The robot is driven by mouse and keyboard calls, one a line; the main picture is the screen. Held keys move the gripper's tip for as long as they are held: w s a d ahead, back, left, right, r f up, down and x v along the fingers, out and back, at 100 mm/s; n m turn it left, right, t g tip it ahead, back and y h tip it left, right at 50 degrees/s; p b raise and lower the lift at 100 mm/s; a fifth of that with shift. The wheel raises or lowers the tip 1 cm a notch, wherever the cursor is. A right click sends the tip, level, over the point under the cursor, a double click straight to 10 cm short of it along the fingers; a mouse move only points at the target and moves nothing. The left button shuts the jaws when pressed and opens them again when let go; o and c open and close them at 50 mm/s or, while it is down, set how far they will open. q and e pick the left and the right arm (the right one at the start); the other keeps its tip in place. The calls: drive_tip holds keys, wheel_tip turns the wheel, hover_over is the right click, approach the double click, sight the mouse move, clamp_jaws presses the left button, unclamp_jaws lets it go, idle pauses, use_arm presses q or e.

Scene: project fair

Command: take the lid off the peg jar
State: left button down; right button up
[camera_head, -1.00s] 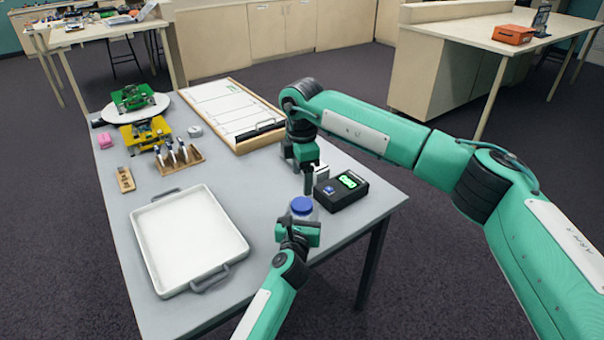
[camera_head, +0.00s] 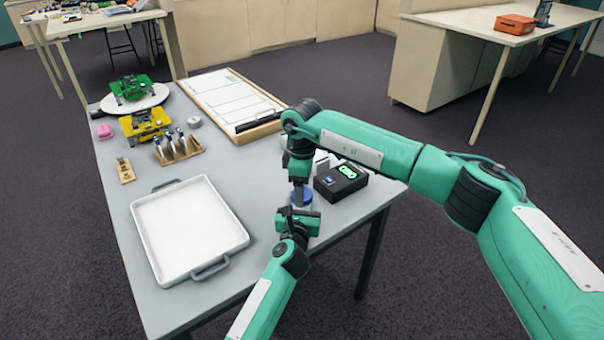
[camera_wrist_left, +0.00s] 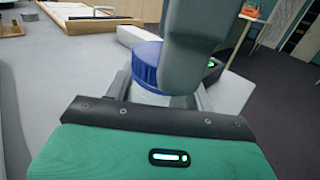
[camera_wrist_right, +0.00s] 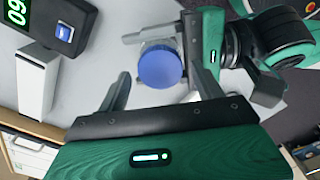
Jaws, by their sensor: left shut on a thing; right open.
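The peg jar (camera_wrist_left: 148,95) is a clear jar with a ribbed blue lid (camera_wrist_left: 146,62) on it, upright near the table's front right edge. The lid also shows in the head view (camera_head: 309,197) and from above in the right wrist view (camera_wrist_right: 160,66). My left gripper (camera_head: 298,219) is shut on the jar body, below the lid. My right gripper (camera_wrist_right: 160,80) is open just above the lid, with its fingers pointing down towards the lid's sides. In the left wrist view a right finger hides part of the lid. I cannot tell whether the right fingers touch it.
A black box with a green display (camera_head: 341,181) and a white block (camera_head: 320,160) stand close behind the jar. A white tray (camera_head: 190,232) lies to the left. A wooden rack (camera_head: 180,152) and a framed whiteboard (camera_head: 222,98) are further back.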

drive_tip(key=shift+f, duration=0.55)
